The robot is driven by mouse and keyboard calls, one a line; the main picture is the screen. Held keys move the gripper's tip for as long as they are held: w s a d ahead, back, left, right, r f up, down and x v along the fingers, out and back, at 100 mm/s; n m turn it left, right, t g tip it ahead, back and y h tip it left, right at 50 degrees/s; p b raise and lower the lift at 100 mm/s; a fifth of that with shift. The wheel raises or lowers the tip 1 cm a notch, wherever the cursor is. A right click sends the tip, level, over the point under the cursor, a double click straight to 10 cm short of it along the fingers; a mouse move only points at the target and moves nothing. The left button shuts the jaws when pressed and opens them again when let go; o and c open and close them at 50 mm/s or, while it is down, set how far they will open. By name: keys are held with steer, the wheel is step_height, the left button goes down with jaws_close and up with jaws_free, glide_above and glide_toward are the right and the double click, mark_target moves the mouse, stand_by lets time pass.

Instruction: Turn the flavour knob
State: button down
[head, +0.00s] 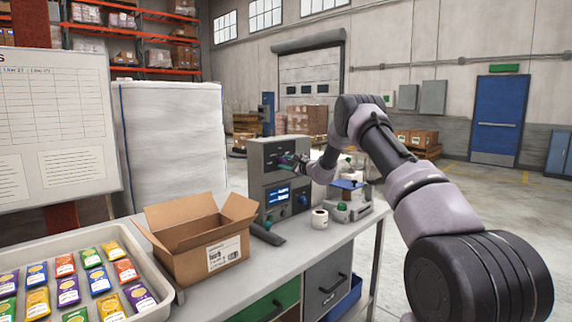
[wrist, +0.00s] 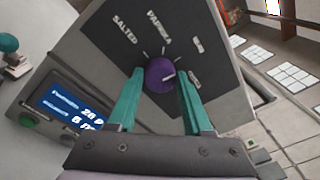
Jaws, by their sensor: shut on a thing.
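The flavour knob (wrist: 160,75) is a round purple knob on the dark upper panel of a grey machine (head: 257,158). In the wrist view, labels reading SALTED and PAPRIKA and a smaller third label, hard to read, stand around it with white tick marks. A pale line shows on the knob's right part; which label it points to is hard to tell. My gripper (wrist: 160,80) has its teal fingers on both sides of the knob, shut on it. In the head view, my gripper (head: 291,161) is at the machine's upper front and the knob is too small to make out.
A lit blue display (wrist: 72,108) and a green button (wrist: 29,119) sit lower on the machine. An open cardboard box (head: 190,256) and a tray (head: 152,312) of coloured packets stand on the bench to the left. A label roll (head: 320,219) stands at right.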

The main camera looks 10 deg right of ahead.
steer(key=m, duration=0.3)
steer(key=shift+d, duration=0.1)
steer(key=shift+m, duration=1.9)
steer(key=shift+g, duration=0.3)
steer(key=shift+c, duration=1.6)
jaws_free()
steer(key=shift+r, duration=0.1)
steer(key=v, duration=1)
steer(key=shift+s+d, duration=0.25)
steer(key=shift+s, duration=0.05)
